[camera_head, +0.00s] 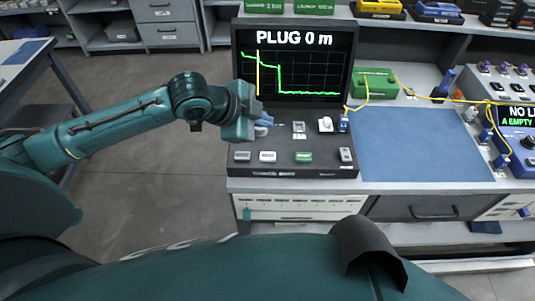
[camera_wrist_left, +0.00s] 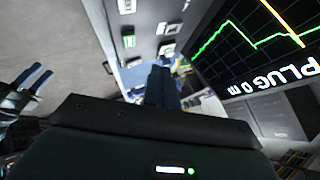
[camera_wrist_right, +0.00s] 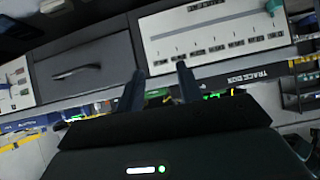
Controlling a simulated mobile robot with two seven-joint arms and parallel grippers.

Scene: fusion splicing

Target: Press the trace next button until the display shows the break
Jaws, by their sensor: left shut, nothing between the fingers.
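The trace box display (camera_head: 292,62) reads "PLUG 0 m". It shows a green stepped trace, with a yellow vertical cursor near its left end, before the large drop. On the panel below are two pale buttons (camera_head: 267,156), a green button (camera_head: 303,157) and a grey switch-like part (camera_head: 346,155); their labels are too small to read. My left gripper (camera_head: 264,126) is shut and empty, above the panel's left part, apart from the front buttons. Its closed fingers (camera_wrist_left: 161,86) show in the left wrist view. My right gripper (camera_wrist_right: 160,88) is open and empty, facing the bench front.
A blue mat (camera_head: 422,145) lies right of the trace box. A green box (camera_head: 375,84) with yellow fibre stands behind it. A blue device (camera_head: 517,135) with a display is at the far right. A drawer (camera_head: 415,207) is under the bench top.

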